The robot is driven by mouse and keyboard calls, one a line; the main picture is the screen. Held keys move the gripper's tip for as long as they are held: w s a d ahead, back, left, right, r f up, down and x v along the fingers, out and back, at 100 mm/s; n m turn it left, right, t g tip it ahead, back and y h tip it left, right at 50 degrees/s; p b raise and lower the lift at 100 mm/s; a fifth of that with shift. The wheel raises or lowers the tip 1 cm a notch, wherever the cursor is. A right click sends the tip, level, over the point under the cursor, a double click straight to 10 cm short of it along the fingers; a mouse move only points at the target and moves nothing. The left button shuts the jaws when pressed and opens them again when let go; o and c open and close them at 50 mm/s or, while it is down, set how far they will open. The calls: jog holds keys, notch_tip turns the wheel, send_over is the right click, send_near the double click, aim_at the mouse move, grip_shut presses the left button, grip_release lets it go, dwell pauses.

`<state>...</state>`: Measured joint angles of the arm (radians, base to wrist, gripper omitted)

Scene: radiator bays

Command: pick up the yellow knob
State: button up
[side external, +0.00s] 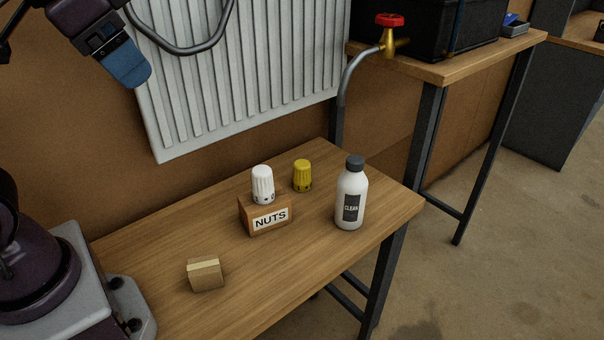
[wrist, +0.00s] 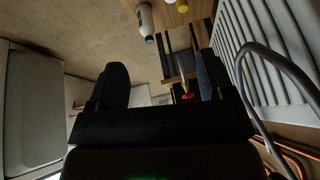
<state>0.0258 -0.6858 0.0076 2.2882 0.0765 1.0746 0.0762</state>
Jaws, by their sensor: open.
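The yellow knob (side external: 303,176) stands upright on the wooden table, behind and to the right of the NUTS box and apart from the bottle. In the wrist view the yellow knob (wrist: 183,6) shows small at the top edge, partly cut off. My gripper (wrist: 160,79) is open and empty, its two dark fingers wide apart. In the side external view my gripper (side external: 125,65) is high at the upper left, in front of the radiator's left edge and far from the knob.
A white knob (side external: 262,184) sits on the NUTS box (side external: 270,217). A white bottle (side external: 349,203) stands right of the yellow knob. A small cardboard box (side external: 206,273) lies nearer the front. The radiator (side external: 240,75) and a red-handled valve (side external: 389,35) are behind. Bare table (side external: 180,240) lies left.

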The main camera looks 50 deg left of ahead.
jog(key=w+d+m+t+y, duration=0.25)
jog(key=w+m+y, duration=0.75)
jog(key=w+m, duration=1.6)
jog(key=n, duration=0.2)
send_near(303, 168)
jog(key=x, duration=0.7)
jog(key=shift+r, duration=0.2)
jog(key=x, duration=0.5)
jog(key=shift+a+f, duration=0.1)
jog(key=shift+f, duration=0.1)
jog(key=c, duration=1)
